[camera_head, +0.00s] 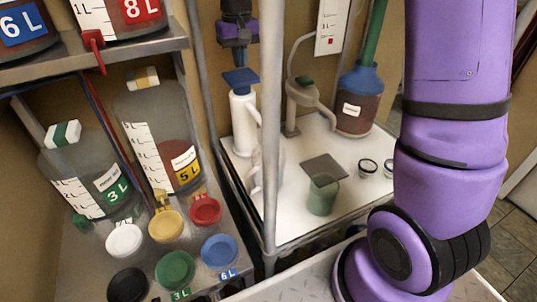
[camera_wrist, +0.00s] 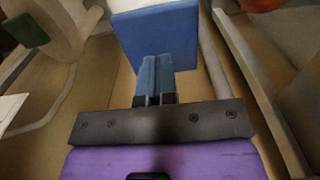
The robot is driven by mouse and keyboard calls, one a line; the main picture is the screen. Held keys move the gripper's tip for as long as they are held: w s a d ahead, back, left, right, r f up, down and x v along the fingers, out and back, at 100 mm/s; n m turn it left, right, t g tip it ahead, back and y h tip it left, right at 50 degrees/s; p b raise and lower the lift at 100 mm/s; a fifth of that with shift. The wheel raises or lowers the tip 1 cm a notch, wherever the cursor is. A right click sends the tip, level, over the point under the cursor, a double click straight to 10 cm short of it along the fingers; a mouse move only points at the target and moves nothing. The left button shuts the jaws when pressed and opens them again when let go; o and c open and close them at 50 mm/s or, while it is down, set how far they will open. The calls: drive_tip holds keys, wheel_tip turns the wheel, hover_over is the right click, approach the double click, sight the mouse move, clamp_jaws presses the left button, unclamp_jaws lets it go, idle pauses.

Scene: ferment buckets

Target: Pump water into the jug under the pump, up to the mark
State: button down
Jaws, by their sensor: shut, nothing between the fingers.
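My gripper (camera_head: 239,52) points down in the head view, its fingers closed and empty, just over a square blue pad (camera_head: 241,80). The pad tops a white upright pump (camera_head: 243,122). In the wrist view the shut fingers (camera_wrist: 157,70) reach to the blue pad (camera_wrist: 158,36); I cannot tell whether they touch it. A pale, clear vessel (camera_head: 256,172), probably the jug, stands low beside the pump, partly behind a metal post. Its mark and water level cannot be made out.
A grey-brown fixture (camera_head: 300,100) with a green top, a blue-topped bottle (camera_head: 358,105) and a green cup (camera_head: 322,196) share the white surface (camera_head: 290,225). A metal post (camera_head: 271,140) stands in front. Bottles and coloured lids fill the left shelves.

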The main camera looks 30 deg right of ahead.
sight(241, 75)
drive_tip(key=shift+f, duration=0.1)
drive_tip(key=shift+f, duration=2.6)
drive_tip(key=shift+r, duration=2.7)
drive_tip(key=shift+f, duration=1.3)
drive_tip(key=shift+r, duration=1.3)
drive_tip(key=shift+r, duration=2.5)
